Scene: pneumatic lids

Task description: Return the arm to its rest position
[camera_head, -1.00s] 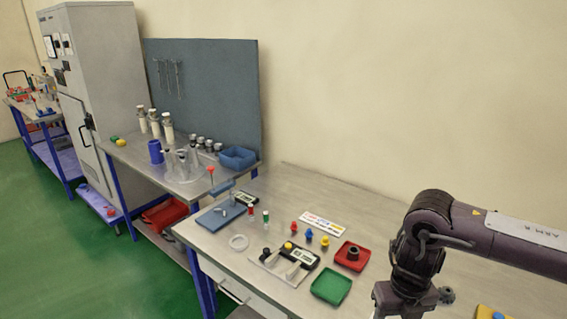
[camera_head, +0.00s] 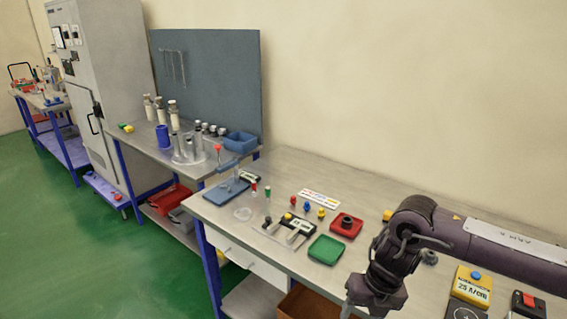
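My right arm comes in from the right in the head view, over the right part of the workbench (camera_head: 290,170). Its wrist bends down near the bench's front edge. The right gripper itself is below the frame or hidden, so its fingers do not show. No part of my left arm or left gripper shows.
On the bench stand a green tray (camera_head: 326,250), a red tray (camera_head: 346,226) holding a dark ring, a blue press (camera_head: 227,188), and a yellow device (camera_head: 473,287). A second bench (camera_head: 135,147) with cylinders adjoins it. A grey cabinet (camera_head: 110,80) stands behind. Green floor is clear at left.

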